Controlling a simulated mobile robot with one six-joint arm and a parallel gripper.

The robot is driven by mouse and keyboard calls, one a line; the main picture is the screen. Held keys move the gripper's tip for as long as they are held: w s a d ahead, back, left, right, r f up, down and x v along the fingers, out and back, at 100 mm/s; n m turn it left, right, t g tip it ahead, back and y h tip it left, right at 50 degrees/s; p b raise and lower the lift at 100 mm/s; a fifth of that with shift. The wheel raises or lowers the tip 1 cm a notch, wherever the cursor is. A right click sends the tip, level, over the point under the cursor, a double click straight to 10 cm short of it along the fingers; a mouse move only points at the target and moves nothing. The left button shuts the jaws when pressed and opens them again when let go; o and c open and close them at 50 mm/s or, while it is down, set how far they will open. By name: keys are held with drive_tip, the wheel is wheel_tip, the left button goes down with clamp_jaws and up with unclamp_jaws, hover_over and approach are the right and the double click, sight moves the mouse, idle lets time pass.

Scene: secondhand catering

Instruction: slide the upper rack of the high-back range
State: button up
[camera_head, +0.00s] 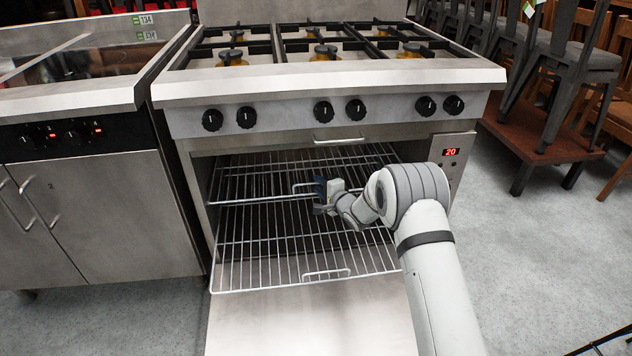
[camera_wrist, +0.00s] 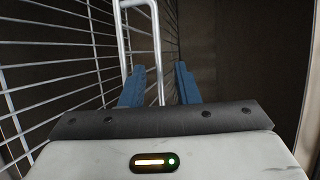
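The high-back range (camera_head: 330,88) stands ahead with its oven open. The upper rack (camera_head: 255,180) is a wire grid inside the oven, with a looped wire handle (camera_head: 300,186) at its front. My gripper (camera_head: 321,190) is at this handle. In the wrist view, my gripper (camera_wrist: 160,84) has its two blue fingers apart. My forearm and wrist hide the right part of the upper rack.
A lower rack (camera_head: 250,250) with its own handle (camera_head: 326,274) reaches out below the upper one. The oven door (camera_head: 300,322) is folded down in front. A steel cabinet (camera_head: 110,215) is at left, and stacked chairs (camera_head: 560,75) are at right. Grey floor is open at right.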

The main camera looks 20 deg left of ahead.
drive_tip(key=p+v, duration=0.1)
drive_tip(key=v, duration=0.3)
drive_tip(key=shift+s+d+r, duration=0.15)
drive_tip(key=shift+s+d, duration=0.1)
